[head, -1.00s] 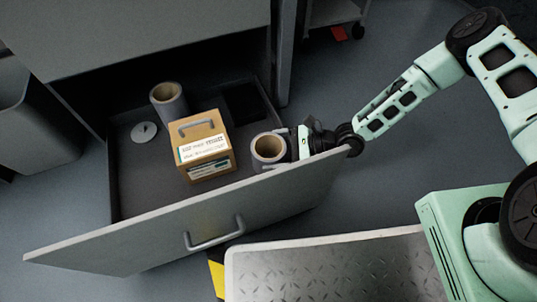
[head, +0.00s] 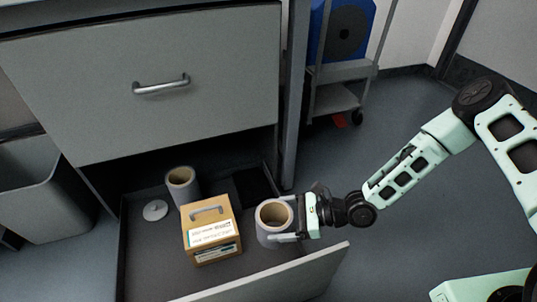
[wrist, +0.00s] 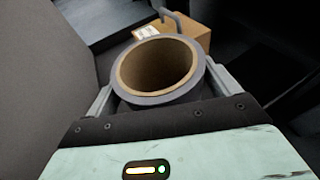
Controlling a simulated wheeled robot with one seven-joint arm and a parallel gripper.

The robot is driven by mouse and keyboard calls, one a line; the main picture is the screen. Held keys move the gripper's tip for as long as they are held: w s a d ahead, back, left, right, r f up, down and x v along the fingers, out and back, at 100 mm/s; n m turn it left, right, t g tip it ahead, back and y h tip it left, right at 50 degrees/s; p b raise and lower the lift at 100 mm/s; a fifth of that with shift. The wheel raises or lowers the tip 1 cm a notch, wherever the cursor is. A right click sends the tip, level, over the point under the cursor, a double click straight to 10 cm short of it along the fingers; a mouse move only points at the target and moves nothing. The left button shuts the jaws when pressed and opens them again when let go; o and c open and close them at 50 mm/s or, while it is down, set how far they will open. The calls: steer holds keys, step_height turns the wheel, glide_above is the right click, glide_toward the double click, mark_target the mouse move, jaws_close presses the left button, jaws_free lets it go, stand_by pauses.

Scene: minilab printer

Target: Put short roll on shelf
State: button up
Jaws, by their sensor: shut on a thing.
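A short grey roll with a brown cardboard core (head: 268,238) is upright at the right side of the open drawer. My gripper (head: 283,219) is shut on this roll, coming from the right, with a finger on each side. In the wrist view the roll (wrist: 157,98) stands between the two fingers, its open core facing up. I cannot tell whether its base touches the drawer floor. A second grey roll (head: 183,188) stands at the back left of the drawer. No shelf is clearly seen apart from a cart at the back.
A cardboard box with a handle (head: 211,231) sits beside the held roll. A white disc (head: 155,210) lies at the drawer's left. The drawer front (head: 290,280) rises close below my arm. A closed upper drawer (head: 150,95) overhangs the back. A cart (head: 340,95) holds a blue thing.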

steer(key=w+d+r+m+t+h+p, duration=0.2)
steer(key=w+d+r+m+t+p, duration=0.3)
steer(key=r, duration=0.4)
steer(key=w+d+r+m+t+h+p, duration=0.2)
steer(key=w+d+r+m+t+h, duration=0.15)
steer(key=d, duration=0.45)
steer(key=w+d+r+m+t+h+p, duration=0.25)
steer(key=d+r+m+h, duration=0.2)
steer(key=d, duration=0.25)
steer(key=w+d+r+m+t+h+p, duration=0.25)
steer(key=d+m+h, duration=0.2)
steer(key=d, duration=0.35)
step_height(320, 180, up, 38)
steer(key=p, duration=3.7)
steer(key=s+f, duration=0.3)
steer(key=s, duration=0.7)
steer(key=shift+a+f+n+g, duration=0.35)
steer(key=shift+a+f, duration=0.05)
